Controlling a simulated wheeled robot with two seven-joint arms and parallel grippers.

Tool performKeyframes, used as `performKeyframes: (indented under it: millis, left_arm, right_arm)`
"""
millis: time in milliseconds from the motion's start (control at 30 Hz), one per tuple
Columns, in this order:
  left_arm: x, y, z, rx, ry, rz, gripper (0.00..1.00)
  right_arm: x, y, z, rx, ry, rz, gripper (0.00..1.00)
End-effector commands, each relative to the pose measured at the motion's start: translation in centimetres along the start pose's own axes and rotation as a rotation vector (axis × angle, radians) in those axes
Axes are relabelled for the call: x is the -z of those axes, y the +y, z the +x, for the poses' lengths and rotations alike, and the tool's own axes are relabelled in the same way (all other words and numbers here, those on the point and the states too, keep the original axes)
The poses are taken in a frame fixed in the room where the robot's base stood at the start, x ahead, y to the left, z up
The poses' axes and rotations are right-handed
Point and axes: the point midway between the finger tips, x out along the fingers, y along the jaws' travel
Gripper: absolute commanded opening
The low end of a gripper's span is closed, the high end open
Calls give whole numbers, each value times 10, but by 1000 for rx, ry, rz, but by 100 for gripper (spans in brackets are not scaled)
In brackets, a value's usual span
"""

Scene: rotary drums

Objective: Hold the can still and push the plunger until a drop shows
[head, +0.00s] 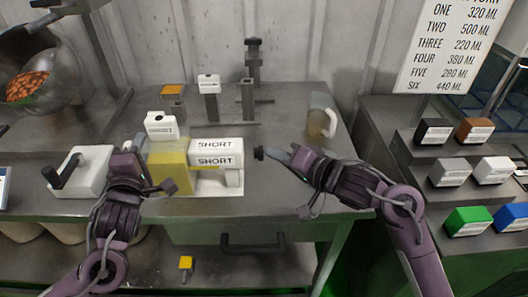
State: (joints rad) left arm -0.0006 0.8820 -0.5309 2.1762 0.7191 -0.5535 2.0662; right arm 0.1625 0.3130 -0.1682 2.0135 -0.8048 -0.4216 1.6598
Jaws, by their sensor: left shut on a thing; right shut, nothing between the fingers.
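A yellow can (168,165) stands on the grey bench, left of a white block (217,152) with two labels reading SHORT. My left gripper (141,164) is at the can's left side and shut on it; its fingers are partly hidden. A dark knob (258,153), which looks like the plunger's end, sticks out just right of the white block. My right gripper (277,155) is shut and empty, pointing left at the knob. I cannot tell whether its tips touch the knob. No drop can be made out.
A white box with a black handle (78,172) stands left of my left gripper. A clear jug (320,118) with amber liquid stands behind my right gripper. Small stands (209,98) are at the back. Coloured blocks (467,220) fill the stepped rack at right.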

Motion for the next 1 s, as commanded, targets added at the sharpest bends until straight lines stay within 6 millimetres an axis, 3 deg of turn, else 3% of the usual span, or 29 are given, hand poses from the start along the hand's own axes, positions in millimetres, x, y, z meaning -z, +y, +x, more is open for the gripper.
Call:
performKeyframes:
  millis: [33, 533, 1000]
  left_arm:
    - [-1, -12, -1, 28, -2, 9, 0]
    - [-1, -12, -1, 28, -2, 8, 0]
    - [-1, -12, -1, 28, -2, 9, 0]
  right_arm:
    - [1, 3, -2, -2, 0, -1, 0]
    - [6, 8, -9, -2, 2, 0, 0]
    - [28, 30, -39, -3, 3, 0, 0]
